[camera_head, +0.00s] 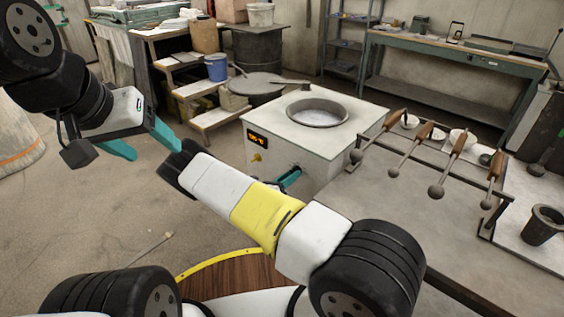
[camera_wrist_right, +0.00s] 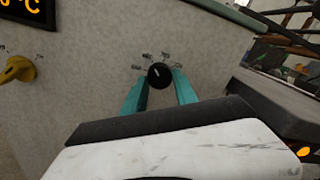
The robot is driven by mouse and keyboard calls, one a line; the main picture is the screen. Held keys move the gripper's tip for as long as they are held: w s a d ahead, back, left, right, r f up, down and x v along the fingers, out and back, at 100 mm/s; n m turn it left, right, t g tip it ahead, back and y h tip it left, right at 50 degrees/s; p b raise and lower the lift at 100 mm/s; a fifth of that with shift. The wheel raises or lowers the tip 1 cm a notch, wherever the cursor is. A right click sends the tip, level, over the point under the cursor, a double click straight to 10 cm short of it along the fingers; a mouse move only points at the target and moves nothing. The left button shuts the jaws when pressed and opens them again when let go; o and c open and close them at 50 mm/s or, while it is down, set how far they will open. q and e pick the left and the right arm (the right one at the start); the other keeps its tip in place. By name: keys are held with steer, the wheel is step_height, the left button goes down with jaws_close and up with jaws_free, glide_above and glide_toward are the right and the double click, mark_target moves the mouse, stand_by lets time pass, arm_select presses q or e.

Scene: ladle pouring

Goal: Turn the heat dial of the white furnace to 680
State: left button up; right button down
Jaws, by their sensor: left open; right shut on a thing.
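The white furnace (camera_head: 318,152) stands in the middle of the head view, with a round opening (camera_head: 318,115) on top. Its black heat dial (camera_wrist_right: 160,75) shows on the front panel in the right wrist view, with small marks around it too blurred to read. A pale pointer line on the dial tilts up to the left. My right gripper (camera_wrist_right: 160,88) is shut on the dial, one teal finger on each side. In the head view my right arm partly covers this gripper (camera_head: 290,179). My left gripper (camera_head: 142,142) is open and empty, left of the furnace.
An orange display (camera_head: 258,139) and a yellow knob (camera_head: 257,157) sit on the furnace front, left of the dial. A metal table (camera_head: 390,205) with a rack of several wooden-handled ladles (camera_head: 420,133) stands close at the right. The floor at the left is mostly clear.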

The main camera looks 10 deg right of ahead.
steer(key=shift+n, duration=0.4)
steer(key=c, duration=1)
jaws_free()
steer(key=shift+o, duration=0.2)
steer(key=v, duration=0.7)
steer(key=shift+s+a, duration=0.25)
steer(key=shift+a, duration=0.1)
steer(key=shift+f, duration=0.15)
